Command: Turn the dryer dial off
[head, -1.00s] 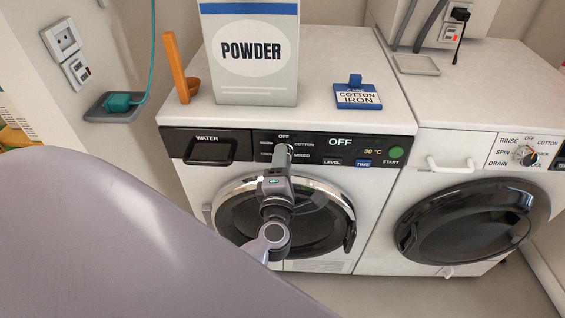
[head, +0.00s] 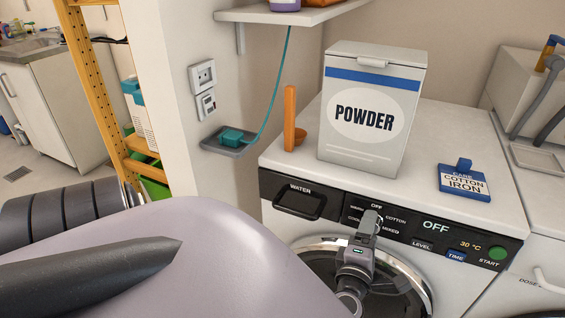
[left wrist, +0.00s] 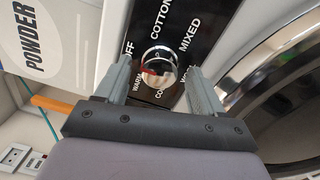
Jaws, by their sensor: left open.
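The dryer (head: 275,226) is the left white machine with a black panel. Its display reads OFF and 30 °C. In the left wrist view its round silver dial (left wrist: 160,68) sits among the labels OFF, COTTON, MIXED and WARM, with a reddish patch on its face. My left gripper (left wrist: 159,66) is open, one finger on each side of the dial; I cannot tell whether they touch it. In the head view my left gripper (head: 367,222) is at the dial and mostly hides it, so its pointing direction is unclear. My right gripper is not in view.
A second white machine (head: 540,262) is at right. A teal cord (head: 279,85) hangs by the wall. The round door (head: 400,285) lies below the panel.

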